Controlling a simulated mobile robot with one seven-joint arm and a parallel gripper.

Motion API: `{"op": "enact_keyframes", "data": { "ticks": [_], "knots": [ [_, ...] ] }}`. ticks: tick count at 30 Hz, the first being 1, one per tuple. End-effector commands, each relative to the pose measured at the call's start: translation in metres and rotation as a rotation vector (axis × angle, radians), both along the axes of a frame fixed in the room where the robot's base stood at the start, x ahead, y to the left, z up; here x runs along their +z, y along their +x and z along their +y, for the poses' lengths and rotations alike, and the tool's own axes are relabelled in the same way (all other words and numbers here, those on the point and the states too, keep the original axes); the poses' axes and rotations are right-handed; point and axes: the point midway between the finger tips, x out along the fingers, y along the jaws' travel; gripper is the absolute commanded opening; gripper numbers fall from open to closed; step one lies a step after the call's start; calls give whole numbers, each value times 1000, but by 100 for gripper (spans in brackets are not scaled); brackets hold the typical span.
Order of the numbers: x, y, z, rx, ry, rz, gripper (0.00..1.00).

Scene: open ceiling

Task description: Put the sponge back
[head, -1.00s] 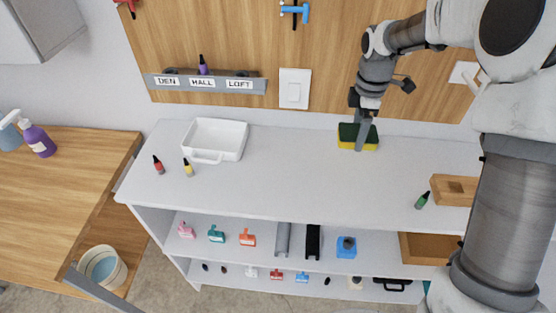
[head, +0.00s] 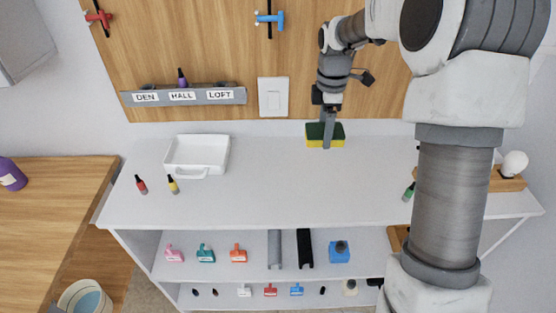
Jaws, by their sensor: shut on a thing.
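The sponge (head: 313,140), yellow with a dark green top, is at the back of the white worktop (head: 270,185), close to the wall. My gripper (head: 327,140) reaches down to it from above and is shut on it. The finger nearest the camera covers part of the sponge's front. Whether the sponge touches the worktop cannot be told.
A white tray (head: 198,171) stands at the back left, with a red bottle (head: 141,185) and a yellow bottle (head: 173,185) in front. A green bottle (head: 409,192) stands at right, near my arm. A labelled rack (head: 184,97) hangs on the wall. The worktop's middle is clear.

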Motion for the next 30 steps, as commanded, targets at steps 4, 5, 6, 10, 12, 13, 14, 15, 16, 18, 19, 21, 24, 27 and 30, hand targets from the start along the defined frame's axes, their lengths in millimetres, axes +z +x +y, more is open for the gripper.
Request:
{"op": "enact_keyframes", "data": {
  "ticks": [4, 5, 6, 10, 12, 13, 14, 15, 16, 18, 19, 21, 24, 27, 30],
  "knots": [
    [-22, 5, 36, 8, 1, 4, 27],
    [-26, 7, 43, 6, 1, 4, 27],
    [-31, 9, 52, 7, 1, 4, 27],
    [-47, 14, 78, 6, 0, 3, 27],
    [-53, 16, 88, 3, 0, 2, 27],
    [-55, 17, 91, 4, 0, 2, 27],
    [-57, 17, 94, 3, 0, 2, 27],
    [-59, 18, 97, 2, 0, 2, 27],
    [-60, 18, 98, 2, 0, 1, 27],
    [-62, 19, 100, 1, 0, 1, 27],
    [-64, 19, 100, 1, 0, 1, 27],
    [-72, 18, 100, 1, 0, 3, 27],
    [-88, 18, 100, 1, -1, 4, 27],
    [-100, 18, 100, 1, -1, 3, 27],
    [-101, 18, 100, 1, 0, 1, 27]
  ]
}}
